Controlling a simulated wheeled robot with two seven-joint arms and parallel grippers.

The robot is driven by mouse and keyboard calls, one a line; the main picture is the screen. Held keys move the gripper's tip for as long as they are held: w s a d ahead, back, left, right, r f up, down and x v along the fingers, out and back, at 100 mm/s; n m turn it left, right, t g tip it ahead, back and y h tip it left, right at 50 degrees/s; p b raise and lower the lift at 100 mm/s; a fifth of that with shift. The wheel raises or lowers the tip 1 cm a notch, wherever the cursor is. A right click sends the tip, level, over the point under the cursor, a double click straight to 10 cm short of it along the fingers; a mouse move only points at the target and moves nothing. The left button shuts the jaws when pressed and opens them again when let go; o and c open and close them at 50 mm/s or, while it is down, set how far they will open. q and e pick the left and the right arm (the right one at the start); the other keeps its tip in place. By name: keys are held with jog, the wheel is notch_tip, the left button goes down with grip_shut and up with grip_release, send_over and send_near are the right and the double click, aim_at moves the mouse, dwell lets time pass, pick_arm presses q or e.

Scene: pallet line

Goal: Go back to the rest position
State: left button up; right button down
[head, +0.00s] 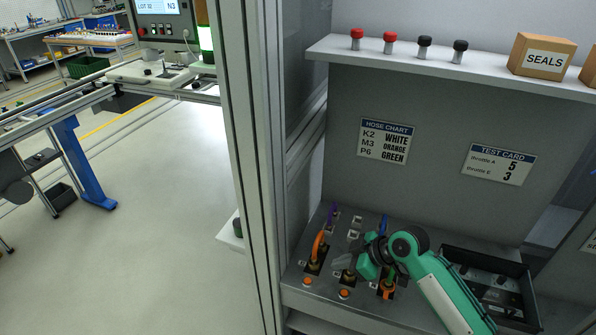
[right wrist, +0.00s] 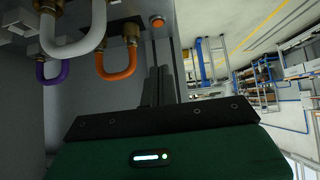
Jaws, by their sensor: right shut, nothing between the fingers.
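My right arm comes in from the lower right in the head view. Its gripper (head: 343,261) is over the sloped panel (head: 311,284), among the hose fittings. In the right wrist view the dark fingers (right wrist: 159,72) are together with nothing between them. An orange hose (head: 318,244) is left of the gripper, and a purple hose (head: 332,214) is behind it. A blue hose (head: 383,224) shows behind my wrist. The right wrist view also shows a white hose (right wrist: 82,42) and an orange hose (right wrist: 117,72), both apart from the fingers. My left gripper is out of view.
A shelf (head: 420,66) with red and black knobs and a SEALS box (head: 542,56) overhangs the panel. A tall metal post (head: 250,170) stands at left. A black tray (head: 533,300) lies right of my forearm. Open floor (head: 170,190) is further left.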

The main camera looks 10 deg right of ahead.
jog(key=s+a+f+m+h, duration=0.1)
jog(key=s+f+m+h, duration=0.15)
jog(key=s, duration=0.45)
jog(key=s+a+f+m+h, duration=0.1)
jog(key=s+a+f, duration=0.1)
jog(key=s+f, duration=0.35)
jog(key=s+d+r+m+g+h, duration=0.1)
jog(key=s+d+r+m+h, duration=0.15)
jog(key=s, duration=0.45)
jog(key=s+d+r+m+g+h, duration=0.1)
jog(key=s+m, duration=0.2)
jog(key=s, duration=0.4)
notch_tip(320, 180, down, 33)
jog(key=g+b, duration=0.1)
jog(key=b, duration=0.1)
jog(key=s+d+f+g+b, duration=0.1)
jog(key=s+d+f+b, duration=0.1)
jog(key=s+f, duration=1.8)
notch_tip(320, 180, down, 2)
jog(key=shift+d+h, duration=0.3)
jog(key=shift+d, duration=0.3)
